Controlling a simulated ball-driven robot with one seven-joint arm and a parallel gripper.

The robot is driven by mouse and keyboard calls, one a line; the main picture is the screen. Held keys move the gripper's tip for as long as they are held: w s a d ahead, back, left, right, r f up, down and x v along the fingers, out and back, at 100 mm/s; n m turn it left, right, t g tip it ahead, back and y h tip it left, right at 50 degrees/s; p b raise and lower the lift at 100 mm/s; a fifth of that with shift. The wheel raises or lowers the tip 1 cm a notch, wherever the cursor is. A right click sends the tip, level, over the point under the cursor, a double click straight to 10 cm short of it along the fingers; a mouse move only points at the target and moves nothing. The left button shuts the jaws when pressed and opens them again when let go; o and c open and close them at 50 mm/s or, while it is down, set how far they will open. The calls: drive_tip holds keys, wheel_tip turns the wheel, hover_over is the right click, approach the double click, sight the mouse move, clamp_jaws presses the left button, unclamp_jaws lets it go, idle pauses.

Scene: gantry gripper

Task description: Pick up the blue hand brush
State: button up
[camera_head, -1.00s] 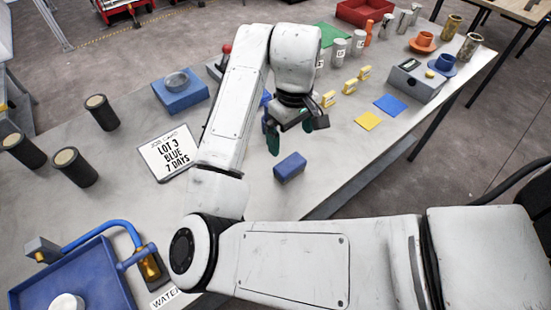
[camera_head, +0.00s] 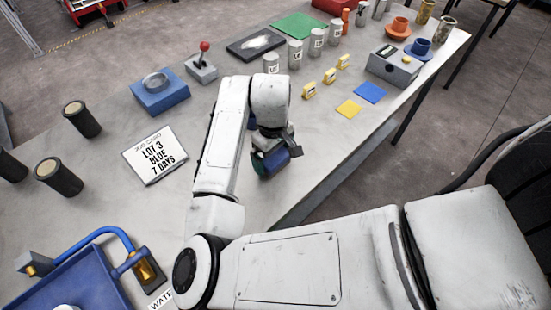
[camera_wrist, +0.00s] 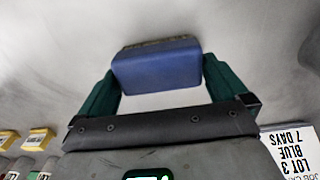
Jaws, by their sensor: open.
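The blue hand brush (camera_head: 277,160) is on the grey bench in the head view, partly hidden by my gripper (camera_head: 270,158). In the wrist view the brush (camera_wrist: 157,68) is a blue block with a dark, brownish strip along its far edge. My gripper (camera_wrist: 158,78) is open, with one green finger to the left of the brush and one to the right. The right finger looks very close to its side; whether it touches cannot be told. The brush appears to rest on the bench.
A job card (camera_head: 155,154) reading "LOT 3 BLUE 7 DAYS" lies left of my arm. Yellow (camera_head: 348,109) and blue (camera_head: 370,92) squares lie to the right, with yellow clips and grey cylinders behind. A blue tray (camera_head: 75,288) is at lower left. The bench edge is close on the right.

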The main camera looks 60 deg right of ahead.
drive_tip(key=shift+c, duration=0.3)
drive_tip(key=c, duration=0.6)
drive_tip(key=shift+c, duration=0.2)
drive_tip(key=shift+r, duration=0.65)
drive_tip(key=s+a+r, duration=0.3)
drive_tip(key=s+r, duration=0.8)
drive_tip(key=s, duration=0.2)
drive_tip(key=shift+s+a+r, duration=0.25)
drive_tip(key=shift+s+r, duration=0.05)
